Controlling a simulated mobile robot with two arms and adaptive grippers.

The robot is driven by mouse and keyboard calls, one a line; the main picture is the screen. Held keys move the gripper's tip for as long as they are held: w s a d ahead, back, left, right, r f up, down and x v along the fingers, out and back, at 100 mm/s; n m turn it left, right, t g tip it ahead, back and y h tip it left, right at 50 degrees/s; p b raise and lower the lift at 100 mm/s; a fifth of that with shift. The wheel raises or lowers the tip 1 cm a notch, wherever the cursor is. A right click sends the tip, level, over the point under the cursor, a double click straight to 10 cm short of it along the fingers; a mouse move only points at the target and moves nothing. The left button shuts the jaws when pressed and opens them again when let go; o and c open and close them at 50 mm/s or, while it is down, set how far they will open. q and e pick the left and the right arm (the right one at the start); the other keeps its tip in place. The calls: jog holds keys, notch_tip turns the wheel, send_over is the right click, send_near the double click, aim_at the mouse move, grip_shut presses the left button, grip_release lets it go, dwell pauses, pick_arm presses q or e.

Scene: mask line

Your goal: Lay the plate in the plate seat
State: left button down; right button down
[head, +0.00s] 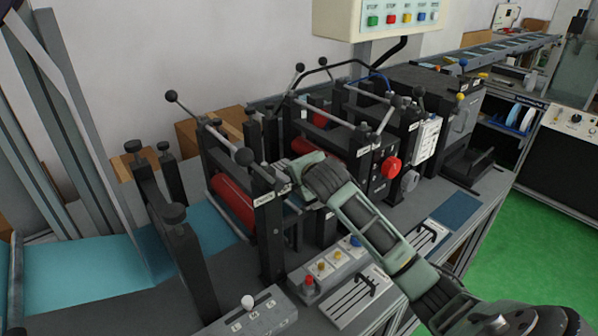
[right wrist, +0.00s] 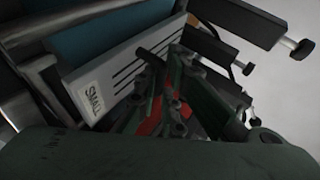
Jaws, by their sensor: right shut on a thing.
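In the right wrist view a grey plate (right wrist: 118,70) with dark slots and a label reading SMALL lies tilted across the picture. My right gripper (right wrist: 164,76) is shut on this plate at its black handle. In the head view my right arm reaches to the roller machine, its wrist at the front of the frame by the red roller (head: 232,202). There the fingers and the held plate are mostly hidden behind the wrist and machine posts. I cannot make out the plate seat, nor whether the plate touches it. My left gripper is not in view.
Two other slotted plates with black handles lie on the bench, one in front (head: 352,299) and one farther right (head: 428,236). A blue pad (head: 456,209) beside them is bare. Upright black posts (head: 190,262), lever knobs and a button box (head: 332,266) crowd the machine.

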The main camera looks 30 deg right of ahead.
jog(key=shift+f, duration=0.3)
jog(key=c, duration=1.8)
grip_release()
